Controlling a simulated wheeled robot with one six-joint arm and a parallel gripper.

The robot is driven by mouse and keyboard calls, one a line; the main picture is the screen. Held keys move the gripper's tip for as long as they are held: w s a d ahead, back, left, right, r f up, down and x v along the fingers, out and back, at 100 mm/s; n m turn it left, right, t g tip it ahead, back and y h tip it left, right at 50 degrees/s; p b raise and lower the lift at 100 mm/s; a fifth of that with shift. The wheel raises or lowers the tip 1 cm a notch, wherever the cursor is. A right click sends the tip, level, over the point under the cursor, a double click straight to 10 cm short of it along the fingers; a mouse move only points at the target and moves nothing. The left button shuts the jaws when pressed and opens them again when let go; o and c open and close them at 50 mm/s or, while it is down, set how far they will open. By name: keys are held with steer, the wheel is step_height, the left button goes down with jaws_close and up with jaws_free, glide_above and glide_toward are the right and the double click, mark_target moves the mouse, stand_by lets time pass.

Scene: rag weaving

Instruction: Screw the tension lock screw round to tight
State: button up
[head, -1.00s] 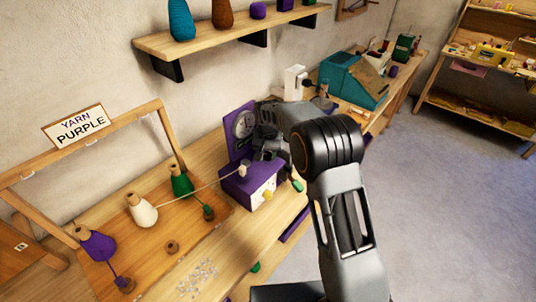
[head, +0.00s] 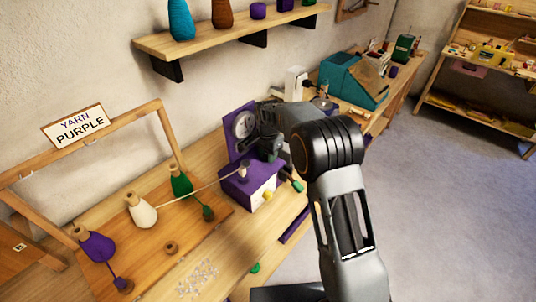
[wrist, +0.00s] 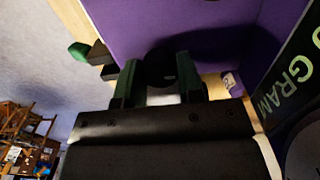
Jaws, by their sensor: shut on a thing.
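The black round tension lock screw (wrist: 160,66) shows in the wrist view against the purple top of the machine, with a small pale mark on it. My gripper (wrist: 160,82) is shut on it, one dark green finger on each side. In the head view my gripper (head: 268,156) points down at the purple machine (head: 240,187), beside its round dial (head: 243,125). The screw itself is hidden there by my gripper. I cannot tell how tight it is.
A pale yarn runs from the spool board (head: 150,235) to a small post (head: 242,171) on the machine. White, green and purple cones stand on the board. A yellow knob (head: 268,195) and a green-tipped handle (head: 297,186) stick out of the machine's front and right.

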stand_by(0.4)
steer(key=o, duration=0.9)
step_height(320, 180, up, 14)
steer(key=shift+f, duration=0.1)
stand_by(0.7)
